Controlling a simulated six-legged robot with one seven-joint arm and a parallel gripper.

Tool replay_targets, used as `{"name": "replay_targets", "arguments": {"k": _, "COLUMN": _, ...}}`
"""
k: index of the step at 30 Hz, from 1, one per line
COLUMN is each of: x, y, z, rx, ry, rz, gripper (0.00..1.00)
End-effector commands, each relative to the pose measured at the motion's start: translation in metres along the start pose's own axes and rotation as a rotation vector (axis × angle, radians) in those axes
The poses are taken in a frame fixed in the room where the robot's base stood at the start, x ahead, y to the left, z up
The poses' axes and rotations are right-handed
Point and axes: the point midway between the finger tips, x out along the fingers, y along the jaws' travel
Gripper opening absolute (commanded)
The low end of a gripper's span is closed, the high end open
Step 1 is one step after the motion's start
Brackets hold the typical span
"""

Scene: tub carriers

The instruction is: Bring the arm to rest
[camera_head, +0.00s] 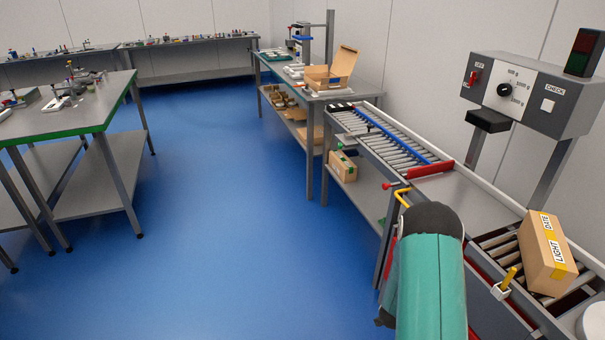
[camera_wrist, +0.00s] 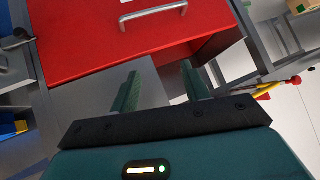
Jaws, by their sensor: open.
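My gripper (camera_wrist: 161,82) shows in the wrist view with its two green fingers spread apart and nothing between them. A red drawer-like box (camera_wrist: 110,40) with a metal handle (camera_wrist: 153,13) lies just beyond the fingertips; I cannot tell whether they touch it. In the head view my teal arm link (camera_head: 430,280) rises at the lower right beside the conveyor bench. The gripper itself is hidden there.
A taped carton (camera_head: 545,252) marked LIGHT and DATE sits on the rollers right of my arm. A control box (camera_head: 535,92) stands behind. The roller conveyor (camera_head: 385,138) runs toward a bench with an open carton (camera_head: 330,75).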

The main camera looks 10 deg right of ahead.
Motion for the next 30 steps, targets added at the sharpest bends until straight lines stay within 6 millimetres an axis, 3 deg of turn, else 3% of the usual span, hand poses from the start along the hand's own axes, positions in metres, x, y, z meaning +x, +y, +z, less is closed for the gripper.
{"name": "replay_targets", "arguments": {"k": 1, "x": -0.015, "y": -0.023, "z": -0.015, "rx": -0.009, "ry": -0.019, "rz": -0.038, "gripper": 0.46}}
{"name": "replay_targets", "arguments": {"k": 6, "x": -0.068, "y": -0.081, "z": -0.046, "rx": -0.062, "ry": -0.108, "rz": -0.143, "gripper": 0.46}}
{"name": "replay_targets", "arguments": {"k": 15, "x": -0.185, "y": -0.151, "z": -0.086, "rx": -0.205, "ry": -0.242, "rz": -0.314, "gripper": 0.46}}
{"name": "replay_targets", "arguments": {"k": 22, "x": -0.285, "y": -0.173, "z": -0.105, "rx": -0.346, "ry": -0.324, "rz": -0.422, "gripper": 0.46}}
{"name": "replay_targets", "arguments": {"k": 30, "x": -0.399, "y": -0.163, "z": -0.116, "rx": -0.538, "ry": -0.392, "rz": -0.516, "gripper": 0.46}}
